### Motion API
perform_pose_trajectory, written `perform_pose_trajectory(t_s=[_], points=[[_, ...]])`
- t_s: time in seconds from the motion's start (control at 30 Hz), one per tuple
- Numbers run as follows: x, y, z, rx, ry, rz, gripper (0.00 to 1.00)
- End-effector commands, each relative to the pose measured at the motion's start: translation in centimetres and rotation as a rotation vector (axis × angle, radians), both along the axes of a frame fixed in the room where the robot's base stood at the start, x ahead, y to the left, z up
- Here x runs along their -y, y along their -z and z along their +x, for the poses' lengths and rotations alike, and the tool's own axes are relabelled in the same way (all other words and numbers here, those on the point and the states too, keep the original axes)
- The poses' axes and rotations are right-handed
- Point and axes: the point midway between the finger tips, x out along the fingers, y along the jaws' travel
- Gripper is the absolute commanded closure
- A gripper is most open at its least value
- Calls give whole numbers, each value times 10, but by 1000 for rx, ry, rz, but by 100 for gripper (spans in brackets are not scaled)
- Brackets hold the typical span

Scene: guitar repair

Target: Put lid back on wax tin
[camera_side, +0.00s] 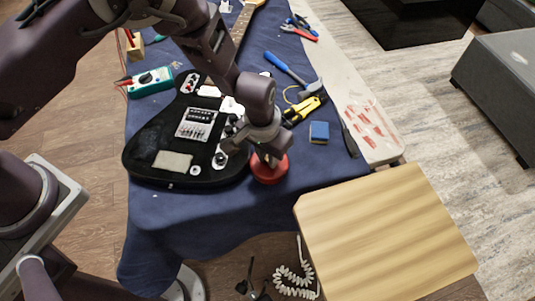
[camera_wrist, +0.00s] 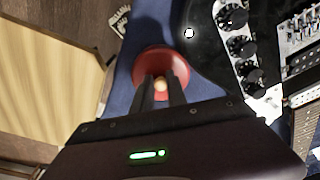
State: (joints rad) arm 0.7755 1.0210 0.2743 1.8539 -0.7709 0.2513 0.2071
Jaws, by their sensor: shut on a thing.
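A round red lid (camera_side: 270,174) is at the front of the blue-covered table, just right of the black guitar body. In the wrist view the red lid (camera_wrist: 150,60) has a small tan knob (camera_wrist: 160,84) in its middle. My gripper (camera_side: 268,156) points down over the lid. Its two fingers (camera_wrist: 161,92) are shut on the knob, one on each side. The tin cannot be told apart from the lid; whatever is under the lid is hidden. I cannot tell whether the lid rests on something or is held just above it.
The black guitar (camera_side: 145,140) lies close to the left of the lid. A blue sponge (camera_side: 319,132), yellow-black tool (camera_side: 303,110) and hammer (camera_side: 290,70) lie behind to the right. A wooden stool (camera_side: 385,235) stands front right. Blue cloth in front is clear.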

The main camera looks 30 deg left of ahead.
Motion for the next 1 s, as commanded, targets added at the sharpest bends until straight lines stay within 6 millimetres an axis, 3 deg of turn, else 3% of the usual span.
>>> perform_pose_trajectory(t_s=[0.37,0.4,0.5,0.73,0.83,1.0], points=[[0,0,0,0,0,0,100],[0,0,0,0,0,0,76],[0,0,0,0,0,0,56],[0,0,0,0,0,0,56],[0,1,0,0,0,0,37],[0,1,0,0,0,0,35]])
